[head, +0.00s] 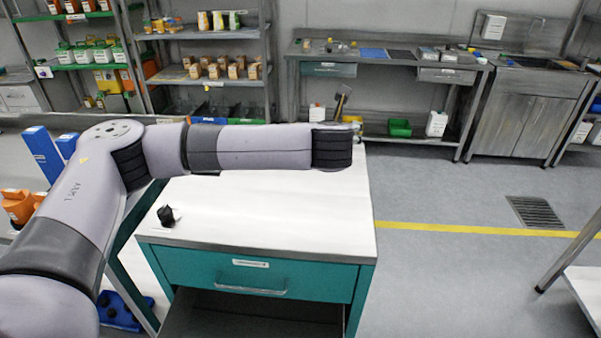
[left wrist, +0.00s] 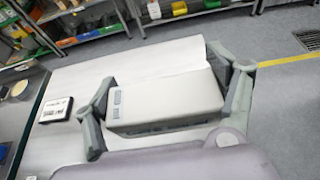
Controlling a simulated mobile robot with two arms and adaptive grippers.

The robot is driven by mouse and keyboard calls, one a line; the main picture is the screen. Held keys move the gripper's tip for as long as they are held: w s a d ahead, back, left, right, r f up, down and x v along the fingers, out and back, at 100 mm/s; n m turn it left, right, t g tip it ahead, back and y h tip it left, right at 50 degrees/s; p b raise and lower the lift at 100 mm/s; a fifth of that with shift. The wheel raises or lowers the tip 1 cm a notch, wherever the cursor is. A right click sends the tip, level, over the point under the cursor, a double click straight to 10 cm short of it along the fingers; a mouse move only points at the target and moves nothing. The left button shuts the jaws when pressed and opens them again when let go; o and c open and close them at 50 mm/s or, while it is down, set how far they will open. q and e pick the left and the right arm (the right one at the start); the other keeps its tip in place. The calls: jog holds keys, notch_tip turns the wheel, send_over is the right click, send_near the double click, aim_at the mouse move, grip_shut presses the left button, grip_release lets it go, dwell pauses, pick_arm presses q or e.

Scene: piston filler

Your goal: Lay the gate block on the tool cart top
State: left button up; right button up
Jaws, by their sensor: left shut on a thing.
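The gate block, a pale grey-white box with a small dark grid at one end (left wrist: 165,90), is between the fingers of my left gripper (left wrist: 168,82) in the left wrist view. The gripper is shut on it, one finger at each side. The white tool cart top (head: 270,205) lies below my left arm in the head view and shows behind the block in the left wrist view (left wrist: 150,62). I cannot tell whether the block touches the top. In the head view the arm hides the block and gripper. My right gripper is not in view.
A small black object (head: 167,215) stands on the cart top near its left front. A dark-edged piece with a white face (left wrist: 56,109) lies left of the block. The cart's teal drawer (head: 255,274) is at the front. Much of the top is bare.

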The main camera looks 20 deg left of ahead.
aim_at(324, 204)
pick_arm(q)
jog(key=f, duration=1.9)
jog(key=shift+w+a+f+p, duration=0.2)
jog(key=shift+w+f+p, duration=0.05)
jog(key=shift+f+p, duration=0.05)
jog(key=o, duration=1.2)
jog(key=shift+f, duration=0.1)
jog(key=shift+r, duration=0.2)
jog(key=v, duration=1.2)
